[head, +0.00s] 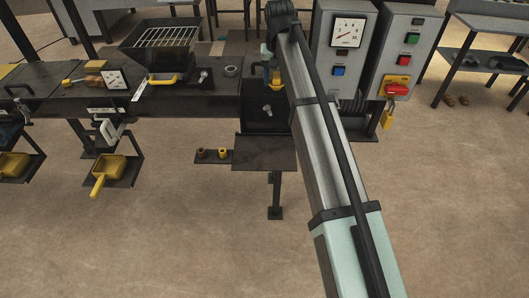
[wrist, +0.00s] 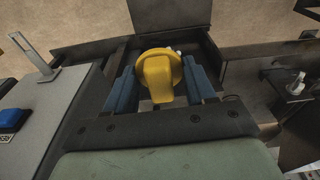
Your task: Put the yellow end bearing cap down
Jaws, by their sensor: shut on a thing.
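The yellow end bearing cap (wrist: 157,82) is between the blue fingers of my gripper (wrist: 160,76) in the wrist view. It has a round flange and a blunt nose turned toward the camera. My gripper is shut on it. Dark metal walls stand around and behind the cap; I cannot tell whether it touches them. In the head view a bit of yellow (head: 276,77), probably the cap, shows just left of my arm, above the dark press frame (head: 262,119). My arm hides most of the gripper there.
A dark flat plate (head: 265,152) juts out below, with two small bushings on a ledge at its left. The dark bench (head: 190,103) at left carries a mesh-topped bin (head: 165,37) and a grey ring (head: 232,71). Grey control boxes (head: 405,50) stand close at right.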

